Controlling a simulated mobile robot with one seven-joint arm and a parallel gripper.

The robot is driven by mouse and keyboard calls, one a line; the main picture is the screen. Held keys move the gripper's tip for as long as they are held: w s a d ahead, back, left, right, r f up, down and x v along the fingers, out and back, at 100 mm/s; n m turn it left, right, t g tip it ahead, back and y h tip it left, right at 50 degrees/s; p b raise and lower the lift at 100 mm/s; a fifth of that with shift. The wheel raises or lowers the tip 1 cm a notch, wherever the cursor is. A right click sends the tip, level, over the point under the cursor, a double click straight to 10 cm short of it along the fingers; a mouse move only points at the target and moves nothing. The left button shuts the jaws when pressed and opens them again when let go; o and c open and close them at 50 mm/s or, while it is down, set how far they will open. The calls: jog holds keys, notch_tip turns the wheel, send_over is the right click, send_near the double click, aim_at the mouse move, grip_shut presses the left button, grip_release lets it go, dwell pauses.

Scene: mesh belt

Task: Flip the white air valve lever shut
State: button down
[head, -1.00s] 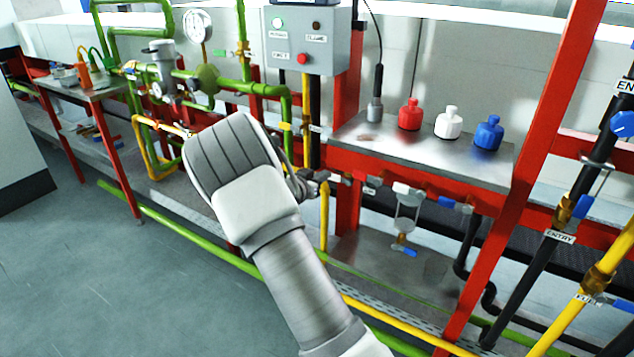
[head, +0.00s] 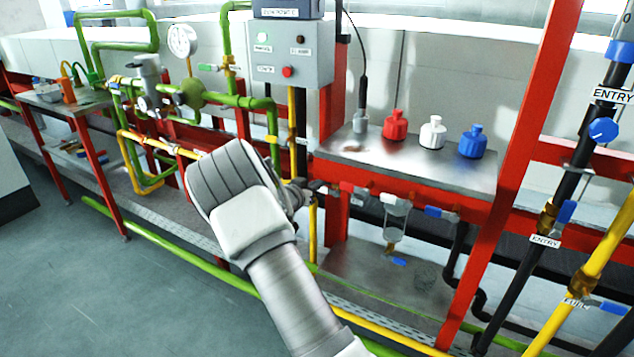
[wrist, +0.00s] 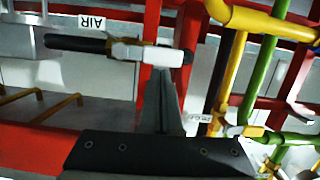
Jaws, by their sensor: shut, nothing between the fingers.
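The white air valve lever (wrist: 132,51) shows in the wrist view, lying in line with a dark pipe (wrist: 75,45). An upside-down AIR label (wrist: 92,22) is just above that pipe. My gripper (wrist: 164,72) is shut and empty, its narrow fingertips at the right end of the white lever. They overlap it in the picture; I cannot tell whether they touch.
A red frame carries a metal shelf (head: 340,150) with red (head: 396,126), white (head: 432,133) and blue (head: 472,142) bottles. A grey control box (head: 290,62) stands above. Yellow and green pipes run close by on the right in the wrist view (wrist: 262,22). Open floor lies left.

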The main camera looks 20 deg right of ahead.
jog(key=shift+w+a+f+n+p, duration=0.2)
jog(key=shift+n+p, duration=0.4)
jog(key=shift+p, duration=0.75)
notch_tip(320, 180, down, 8)
jog(key=s+d+n+g+h, duration=0.1)
jog(key=n+h, duration=0.3)
jog(key=n, duration=0.8)
jog(key=shift+s+d+r+n+g+b, duration=0.2)
jog(key=shift+s+d+n+g+b, duration=0.15)
jog(key=shift+s+g+b, duration=0.15)
jog(key=shift+s, duration=0.1)
